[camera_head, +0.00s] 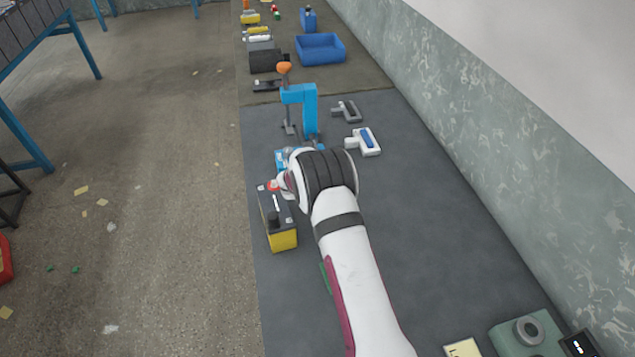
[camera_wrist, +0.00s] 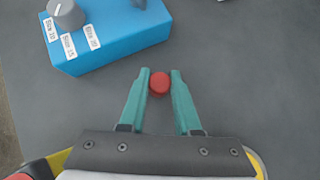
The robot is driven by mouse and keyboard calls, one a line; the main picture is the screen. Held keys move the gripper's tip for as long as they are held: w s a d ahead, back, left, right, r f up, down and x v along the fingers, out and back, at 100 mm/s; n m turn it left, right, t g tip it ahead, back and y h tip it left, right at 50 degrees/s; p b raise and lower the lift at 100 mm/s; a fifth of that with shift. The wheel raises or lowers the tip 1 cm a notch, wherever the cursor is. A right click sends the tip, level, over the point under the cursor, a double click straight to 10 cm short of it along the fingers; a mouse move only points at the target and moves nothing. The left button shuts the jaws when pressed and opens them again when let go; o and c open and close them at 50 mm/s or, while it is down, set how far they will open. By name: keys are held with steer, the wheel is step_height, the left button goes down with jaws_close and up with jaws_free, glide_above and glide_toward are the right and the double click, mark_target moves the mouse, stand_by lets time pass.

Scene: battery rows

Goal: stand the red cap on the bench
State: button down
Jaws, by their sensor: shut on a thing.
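The red cap (camera_wrist: 159,84) is a small round piece between the teal fingertips of my gripper (camera_wrist: 160,80) in the wrist view. My gripper is shut on it, with a fingertip at each side. Grey bench mat (camera_wrist: 235,75) shows around the cap; I cannot tell whether the cap touches it. In the head view my wrist hides the fingers and the cap. The bench (camera_head: 400,220) runs along the wall there.
A blue box with a knob (camera_wrist: 110,40) is just beyond the fingers, to the left. A black-and-yellow battery (camera_head: 283,241) with a red spot on top stands left of my wrist. A blue stand (camera_head: 310,105) and a white tool (camera_head: 362,143) lie farther back.

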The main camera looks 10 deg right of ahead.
steer(key=shift+f, duration=0.25)
steer(key=shift+f, duration=0.1)
steer(key=c, duration=0.6)
jaws_free()
